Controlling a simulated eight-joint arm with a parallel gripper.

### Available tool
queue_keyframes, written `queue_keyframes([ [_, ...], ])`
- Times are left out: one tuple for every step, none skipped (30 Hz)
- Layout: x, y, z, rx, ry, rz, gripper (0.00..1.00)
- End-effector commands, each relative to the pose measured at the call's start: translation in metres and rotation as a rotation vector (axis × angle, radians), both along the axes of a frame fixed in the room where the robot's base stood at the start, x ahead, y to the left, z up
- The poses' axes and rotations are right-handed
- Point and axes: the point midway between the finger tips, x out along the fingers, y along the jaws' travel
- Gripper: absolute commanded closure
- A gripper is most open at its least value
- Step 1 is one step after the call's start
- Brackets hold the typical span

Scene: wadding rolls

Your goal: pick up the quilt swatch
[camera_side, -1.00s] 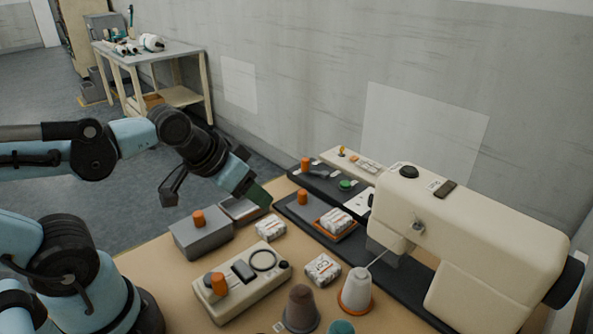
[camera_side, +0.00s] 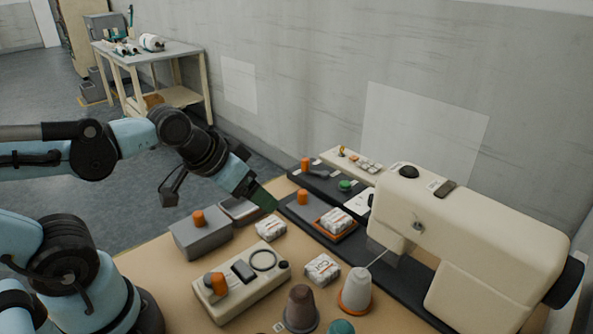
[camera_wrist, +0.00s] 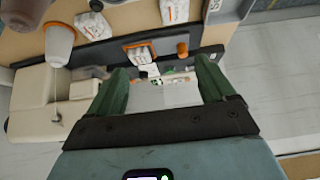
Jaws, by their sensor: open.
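Three small white printed packets lie in the side view: one on the tan table (camera_side: 270,230), one nearer the front (camera_side: 322,269), and one in an orange-rimmed tray (camera_side: 337,221). I cannot tell which, if any, is the quilt swatch. The tray packet also shows in the wrist view (camera_wrist: 140,54), beyond the fingertips. My gripper (camera_side: 268,203) hangs above the table's back-left part, up and left of the tray. In the wrist view its green fingers (camera_wrist: 164,72) are spread apart with nothing held between them.
A cream sewing machine (camera_side: 470,235) fills the right. A grey box with an orange knob (camera_side: 200,238) and a cream control box (camera_side: 240,292) stand left. A white cone with an orange base (camera_side: 356,291) and a brown cone (camera_side: 301,310) stand in front.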

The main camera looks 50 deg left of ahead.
Motion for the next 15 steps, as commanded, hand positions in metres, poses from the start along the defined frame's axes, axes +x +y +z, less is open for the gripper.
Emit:
queue_keyframes([
  [0.001, 0.000, 0.001, 0.000, 0.003, 0.000, 0.17],
  [0.002, -0.001, 0.002, -0.001, 0.008, -0.001, 0.17],
  [0.004, -0.001, 0.004, -0.002, 0.016, -0.001, 0.17],
  [0.007, -0.002, 0.007, -0.004, 0.024, -0.002, 0.17],
  [0.010, -0.003, 0.009, -0.005, 0.036, -0.002, 0.17],
  [0.014, -0.004, 0.013, -0.007, 0.054, -0.002, 0.17],
  [0.019, -0.005, 0.016, -0.008, 0.071, -0.004, 0.17],
  [0.023, -0.007, 0.020, -0.010, 0.088, -0.005, 0.17],
  [0.030, -0.009, 0.024, -0.012, 0.114, -0.006, 0.17],
  [0.036, -0.011, 0.027, -0.013, 0.134, -0.007, 0.17],
  [0.041, -0.012, 0.030, -0.016, 0.154, -0.007, 0.17],
  [0.048, -0.015, 0.033, -0.017, 0.181, -0.007, 0.17],
  [0.054, -0.016, 0.035, -0.018, 0.201, -0.007, 0.17],
  [0.060, -0.018, 0.037, -0.019, 0.220, -0.008, 0.17],
  [0.067, -0.021, 0.038, -0.020, 0.247, -0.008, 0.17],
])
